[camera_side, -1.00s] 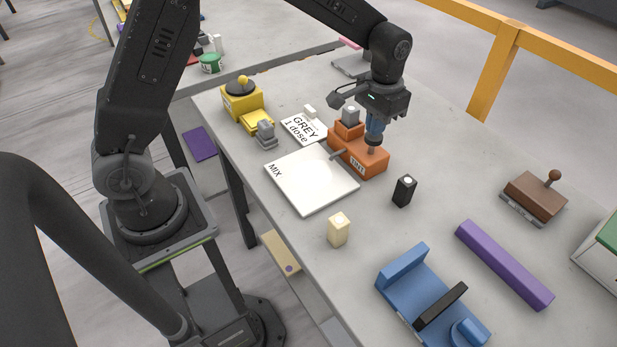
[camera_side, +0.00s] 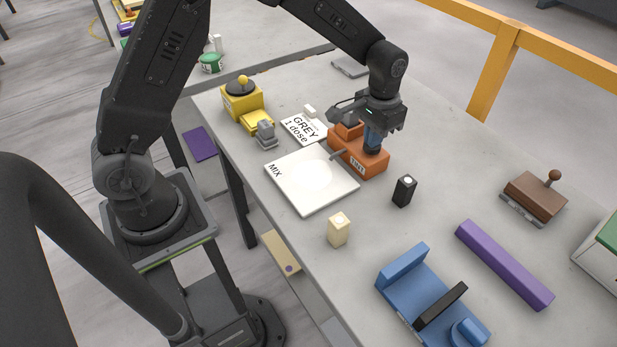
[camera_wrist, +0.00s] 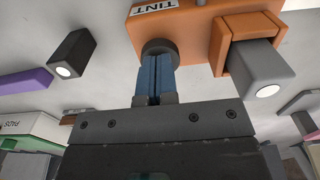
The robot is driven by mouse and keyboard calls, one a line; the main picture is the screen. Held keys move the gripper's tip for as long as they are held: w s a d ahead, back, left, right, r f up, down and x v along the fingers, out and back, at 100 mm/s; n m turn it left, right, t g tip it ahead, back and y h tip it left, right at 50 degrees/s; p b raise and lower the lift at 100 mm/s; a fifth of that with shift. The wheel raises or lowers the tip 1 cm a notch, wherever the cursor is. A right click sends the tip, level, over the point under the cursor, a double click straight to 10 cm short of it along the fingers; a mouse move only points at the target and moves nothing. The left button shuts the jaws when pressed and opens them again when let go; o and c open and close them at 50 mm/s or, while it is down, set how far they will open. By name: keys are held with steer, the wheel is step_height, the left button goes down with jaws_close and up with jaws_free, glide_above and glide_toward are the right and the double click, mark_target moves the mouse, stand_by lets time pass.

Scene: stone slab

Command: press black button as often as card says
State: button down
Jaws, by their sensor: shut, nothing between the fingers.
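The orange dispenser marked TINT (camera_side: 345,160) stands beside the white MIX plate (camera_side: 290,195). My gripper (camera_side: 373,146) is shut and empty, pointing down onto the round dark button on the dispenser. In the wrist view, the blue fingertips (camera_wrist: 157,62) meet this button (camera_wrist: 158,46) and appear to touch it. I cannot tell how far it is pressed. A grey block with a white spot (camera_wrist: 257,70) sits in the dispenser's holder. The white card (camera_side: 303,128) reads "GREY 1 dose". A separate black block with a white spot (camera_side: 404,190) stands right of the dispenser.
A cream block (camera_side: 339,229) stands near the front edge. A yellow device (camera_side: 242,99) and a small grey item (camera_side: 266,134) are at the left. A blue fixture (camera_side: 412,290), purple bar (camera_side: 504,264) and brown lever block (camera_side: 535,195) lie to the right.

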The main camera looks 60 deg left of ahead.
steer(key=shift+r, duration=2.35)
step_height(320, 180, up, 6)
